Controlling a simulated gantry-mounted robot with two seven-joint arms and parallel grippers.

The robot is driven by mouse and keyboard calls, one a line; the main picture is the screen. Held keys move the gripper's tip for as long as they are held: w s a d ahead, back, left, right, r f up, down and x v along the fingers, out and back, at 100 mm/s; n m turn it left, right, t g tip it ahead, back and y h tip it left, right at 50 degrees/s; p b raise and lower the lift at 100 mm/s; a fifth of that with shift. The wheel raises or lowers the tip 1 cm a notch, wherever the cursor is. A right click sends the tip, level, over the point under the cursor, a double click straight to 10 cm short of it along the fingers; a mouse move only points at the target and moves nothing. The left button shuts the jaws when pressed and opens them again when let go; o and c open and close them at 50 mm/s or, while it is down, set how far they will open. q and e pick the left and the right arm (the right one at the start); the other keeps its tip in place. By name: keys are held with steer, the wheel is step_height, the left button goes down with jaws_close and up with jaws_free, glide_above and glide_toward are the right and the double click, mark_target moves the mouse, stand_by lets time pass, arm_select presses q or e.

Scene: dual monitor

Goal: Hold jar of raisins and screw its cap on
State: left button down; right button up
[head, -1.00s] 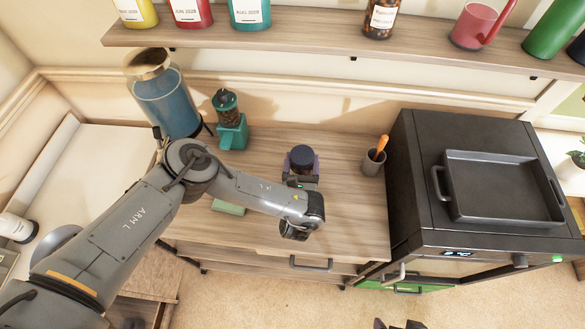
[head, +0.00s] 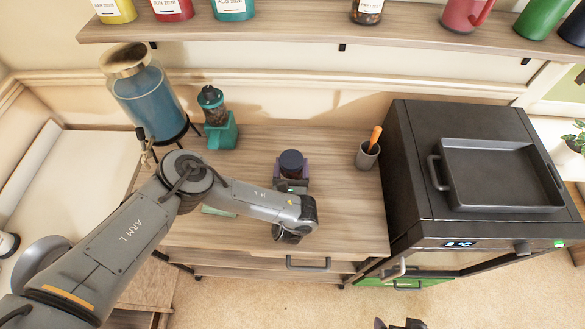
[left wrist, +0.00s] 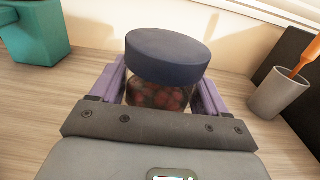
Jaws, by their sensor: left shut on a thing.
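The jar of raisins (left wrist: 158,96) is clear, with dark red-brown contents, and stands upright on the wooden cabinet top. Its dark blue cap (left wrist: 168,52) sits on the mouth; I cannot tell whether it is screwed down. The jar and cap (head: 291,162) also show in the head view, in the middle of the cabinet. My left gripper (head: 291,176) comes from the front, its purple fingers on both sides of the jar below the cap, shut on it. Dark tips at the bottom edge of the head view look like my right gripper (head: 399,324), mostly cut off.
A grey cup (head: 367,156) with an orange-handled tool stands right of the jar. A black oven (head: 407,180) with a tray on top is further right. A teal grinder (head: 221,134) and a large blue dispenser (head: 148,104) stand left. A shelf (head: 290,27) runs above.

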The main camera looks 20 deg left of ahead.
arm_select(q)
steer(key=shift+r, duration=0.15)
steer(key=shift+f, duration=0.25)
jaws_free()
steer(key=shift+r, duration=0.1)
